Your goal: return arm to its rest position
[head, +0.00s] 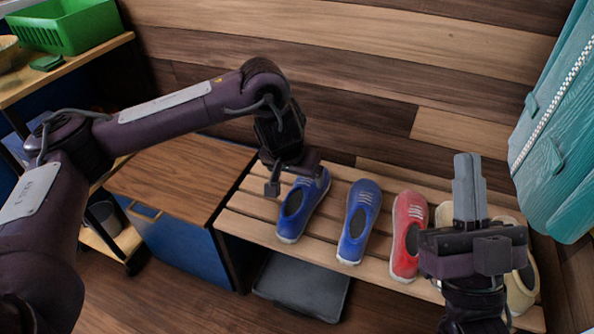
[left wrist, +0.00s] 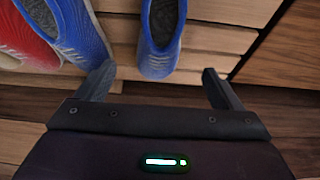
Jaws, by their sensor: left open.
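My left gripper (head: 292,180) is open and empty above the left end of the slatted bench, over the left blue shoe (head: 290,225). In the left wrist view its two fingers (left wrist: 160,88) are spread wide with nothing held between them. The left blue shoe's toe (left wrist: 160,68) shows beyond the fingers, and the other blue shoe (left wrist: 85,45) is beside it. My right gripper (head: 470,190) points up at the right front, its fingers together and empty. It hides part of the cream shoes (head: 522,285).
The slatted bench (head: 262,232) also holds a red shoe (head: 405,262). A wood-topped blue cabinet (head: 180,175) adjoins it on the left. A dark mat or tray (head: 303,285) lies below. A teal bag (head: 560,150) hangs at right. A green basket (head: 75,30) sits on the upper-left shelf.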

